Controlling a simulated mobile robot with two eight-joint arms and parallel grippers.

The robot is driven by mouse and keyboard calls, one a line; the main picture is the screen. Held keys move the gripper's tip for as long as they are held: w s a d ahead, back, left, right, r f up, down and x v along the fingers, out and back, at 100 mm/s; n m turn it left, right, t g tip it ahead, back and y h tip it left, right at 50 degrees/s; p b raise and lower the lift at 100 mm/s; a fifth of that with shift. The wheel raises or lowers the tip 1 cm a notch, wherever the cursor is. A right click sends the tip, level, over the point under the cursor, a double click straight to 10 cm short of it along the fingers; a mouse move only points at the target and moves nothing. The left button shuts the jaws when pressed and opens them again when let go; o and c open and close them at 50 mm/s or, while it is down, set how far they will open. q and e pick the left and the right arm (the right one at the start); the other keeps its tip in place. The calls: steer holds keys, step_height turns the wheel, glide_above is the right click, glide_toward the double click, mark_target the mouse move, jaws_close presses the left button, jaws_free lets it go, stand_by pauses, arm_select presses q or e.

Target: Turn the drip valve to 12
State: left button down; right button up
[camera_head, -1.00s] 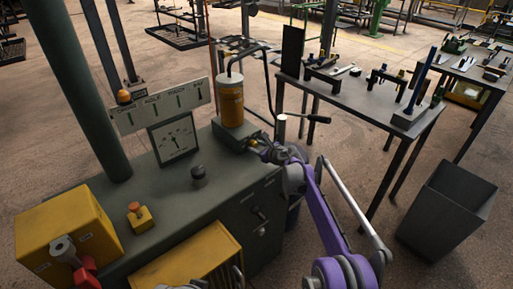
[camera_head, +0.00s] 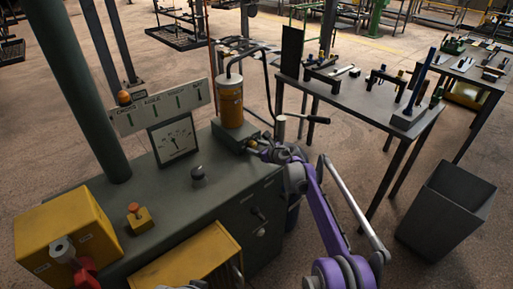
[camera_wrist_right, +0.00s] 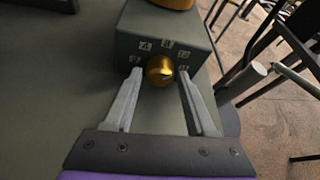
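The drip valve is a round brass knob (camera_wrist_right: 160,70) with a dark pointer mark, on the front of a grey block (camera_wrist_right: 143,29). Small number labels arc above the knob, including 4 and 8; the others are too small to read surely. My right gripper (camera_wrist_right: 160,72) is open, with one pale finger on each side of the knob. Thin gaps seem to show between fingers and knob; contact is unclear. In the head view my right gripper (camera_head: 256,150) is at the block below the amber reservoir (camera_head: 230,103). My left gripper is not in view.
A tool table (camera_head: 375,105) and a bin (camera_head: 447,210) stand right.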

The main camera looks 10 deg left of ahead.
steer(key=v, duration=1)
steer(key=shift+s+d+r, duration=0.15)
steer(key=shift+s+d, duration=0.1)
steer(key=shift+d, duration=0.05)
